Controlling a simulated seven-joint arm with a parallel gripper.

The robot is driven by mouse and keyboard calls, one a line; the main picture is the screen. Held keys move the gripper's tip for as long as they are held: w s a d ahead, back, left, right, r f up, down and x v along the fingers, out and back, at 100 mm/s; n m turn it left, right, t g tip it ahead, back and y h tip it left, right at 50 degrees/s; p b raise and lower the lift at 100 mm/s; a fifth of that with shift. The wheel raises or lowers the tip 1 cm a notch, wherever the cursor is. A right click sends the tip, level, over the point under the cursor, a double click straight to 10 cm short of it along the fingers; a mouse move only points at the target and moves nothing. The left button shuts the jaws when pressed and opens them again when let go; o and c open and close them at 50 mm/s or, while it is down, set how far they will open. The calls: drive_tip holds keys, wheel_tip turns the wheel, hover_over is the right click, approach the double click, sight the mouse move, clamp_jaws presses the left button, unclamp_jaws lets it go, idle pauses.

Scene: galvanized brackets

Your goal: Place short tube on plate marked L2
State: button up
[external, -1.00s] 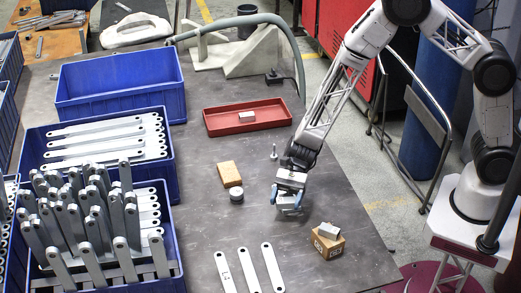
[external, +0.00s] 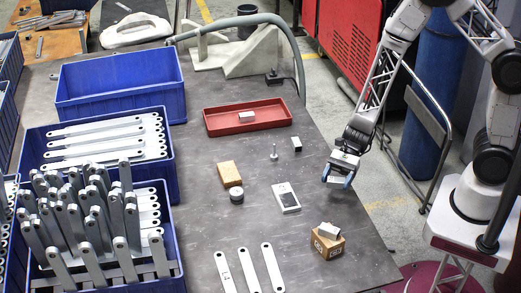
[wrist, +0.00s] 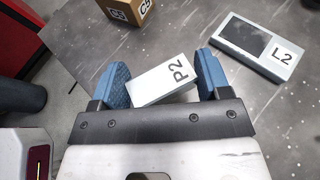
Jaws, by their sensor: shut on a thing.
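My gripper (external: 338,177) hangs at the right edge of the table, its fingers around a light grey, box-shaped piece marked P2 (wrist: 160,84). The piece sits tilted between the blue fingertips in the wrist view; its open ends are not visible, so I cannot tell whether it is the short tube. The plate marked L2 (external: 286,197) lies flat on the table, left of my gripper. It also shows at upper right in the wrist view (wrist: 286,66), with a dark rectangle beside its label. A small dark-ended tube (external: 296,144) lies further back.
A cardboard box (external: 327,244) with a grey piece (external: 329,230) on it stands in front. A wooden block (external: 229,174), a dark round piece (external: 237,195) and an upright bolt (external: 273,154) stand left of the plate.

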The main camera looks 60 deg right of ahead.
drive_tip(key=shift+w, duration=0.1)
hover_over(286, 196)
drive_tip(key=shift+s+d+f, duration=0.25)
drive_tip(key=shift+s+f, duration=0.1)
drive_tip(key=shift+f, duration=0.35)
idle(0.3)
drive_tip(key=shift+w+a, duration=0.2)
drive_tip(key=shift+w, duration=0.2)
drive_tip(key=shift+f, duration=1.8)
drive_tip(key=shift+f, duration=0.1)
drive_tip(key=o, duration=0.9)
drive_tip(key=shift+o, duration=0.2)
